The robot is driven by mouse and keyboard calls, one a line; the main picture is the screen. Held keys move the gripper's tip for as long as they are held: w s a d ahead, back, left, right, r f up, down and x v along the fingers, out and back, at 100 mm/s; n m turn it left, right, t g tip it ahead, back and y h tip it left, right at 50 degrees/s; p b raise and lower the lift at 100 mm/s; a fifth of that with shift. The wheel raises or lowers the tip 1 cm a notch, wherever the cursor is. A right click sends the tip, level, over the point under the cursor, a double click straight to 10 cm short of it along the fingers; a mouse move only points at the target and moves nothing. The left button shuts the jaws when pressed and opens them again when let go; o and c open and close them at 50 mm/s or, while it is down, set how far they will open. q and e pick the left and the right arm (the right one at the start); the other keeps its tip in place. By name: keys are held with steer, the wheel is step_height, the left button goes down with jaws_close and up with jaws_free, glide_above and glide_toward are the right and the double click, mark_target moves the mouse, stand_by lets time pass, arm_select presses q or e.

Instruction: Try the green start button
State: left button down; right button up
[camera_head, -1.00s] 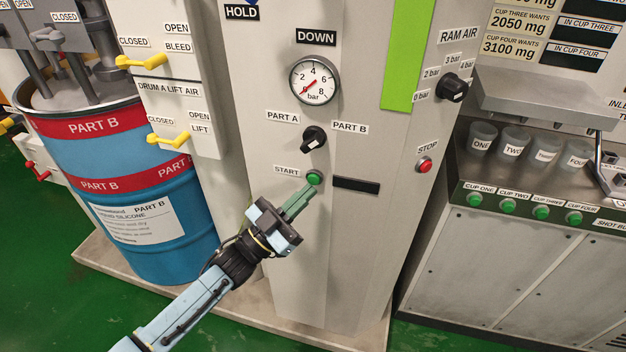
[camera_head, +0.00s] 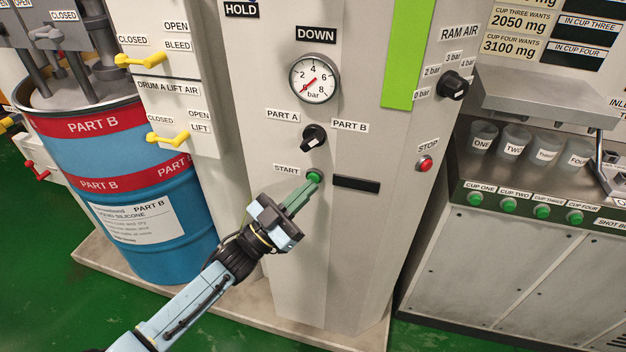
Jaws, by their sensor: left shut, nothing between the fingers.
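The green start button (camera_head: 314,176) is on the grey cabinet front, right of the START label (camera_head: 286,169). My left gripper (camera_head: 309,186) comes up from the lower left. Its green fingers are shut with nothing between them. Their tips are at the lower edge of the button; I cannot tell whether they touch it or press it. The upper part of the button shows above the tips. My right gripper is not in view.
Above the button are a black selector knob (camera_head: 313,137) and a pressure gauge (camera_head: 315,78) with its needle low. A black slot (camera_head: 356,184) lies right of the button. A red stop button (camera_head: 424,163) and ram air knob (camera_head: 453,85) are further right. A blue drum (camera_head: 150,230) stands left.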

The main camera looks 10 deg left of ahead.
arm_select(q)
steer(key=shift+w, duration=0.45)
stand_by(0.6)
stand_by(0.4)
steer(key=shift+s+p, duration=0.35)
steer(key=shift+s, duration=0.5)
steer(key=s+p, duration=0.2)
steer(key=s, duration=0.3)
steer(key=shift+a+p, duration=0.1)
steer(key=shift+p, duration=0.2)
stand_by(0.3)
